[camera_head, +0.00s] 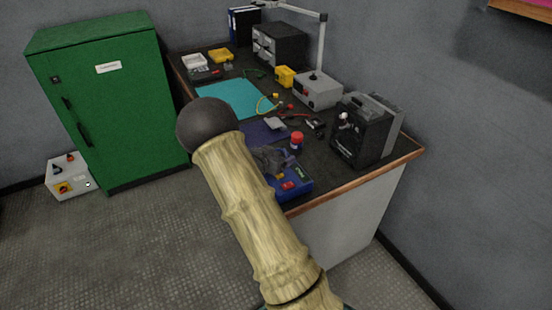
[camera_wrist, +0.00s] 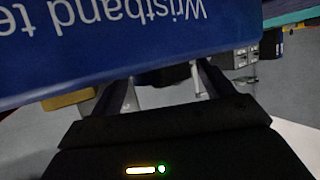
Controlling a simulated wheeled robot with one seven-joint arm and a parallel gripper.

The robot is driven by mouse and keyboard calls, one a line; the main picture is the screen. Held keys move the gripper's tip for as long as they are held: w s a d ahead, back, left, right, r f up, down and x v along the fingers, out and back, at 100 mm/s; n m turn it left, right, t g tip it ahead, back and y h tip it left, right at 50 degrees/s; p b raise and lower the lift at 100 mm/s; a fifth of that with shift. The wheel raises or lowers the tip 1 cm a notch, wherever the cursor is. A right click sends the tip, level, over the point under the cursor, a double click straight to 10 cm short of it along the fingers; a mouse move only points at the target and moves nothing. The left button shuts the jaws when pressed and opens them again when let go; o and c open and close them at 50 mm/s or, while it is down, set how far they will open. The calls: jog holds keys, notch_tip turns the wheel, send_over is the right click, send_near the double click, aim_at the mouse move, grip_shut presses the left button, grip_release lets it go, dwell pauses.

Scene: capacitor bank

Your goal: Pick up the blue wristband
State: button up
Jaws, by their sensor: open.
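A blue box (camera_head: 295,187) with a red part on top sits at the near edge of the dark bench. In the wrist view a blue face with upside-down white lettering "Wristband te" (camera_wrist: 150,30) fills the top, very close. I cannot make out a separate blue wristband band. My gripper (camera_head: 272,160) is over the bench beside the blue box, partly hidden by my arm. In the wrist view my open gripper (camera_wrist: 160,85) has dark fingers apart, their far ends covered by the blue face. I see nothing held between them.
A teal mat (camera_head: 228,98) lies on the bench, with a yellow-green cord (camera_head: 266,103) at its right edge. A red-capped container (camera_head: 297,140) stands behind the blue box. A black device (camera_head: 362,130) is at right. A green cabinet (camera_head: 108,100) stands left; floor in front is clear.

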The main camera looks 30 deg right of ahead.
dwell(0.4)
jog(key=c, duration=1.1)
jog(key=shift+r, duration=0.1)
notch_tip(320, 180, up, 10)
jog(key=shift+f+p, duration=0.1)
jog(key=shift+p, duration=1.05)
notch_tip(320, 180, up, 10)
jog(key=p, duration=1)
jog(key=shift+w+a, duration=0.1)
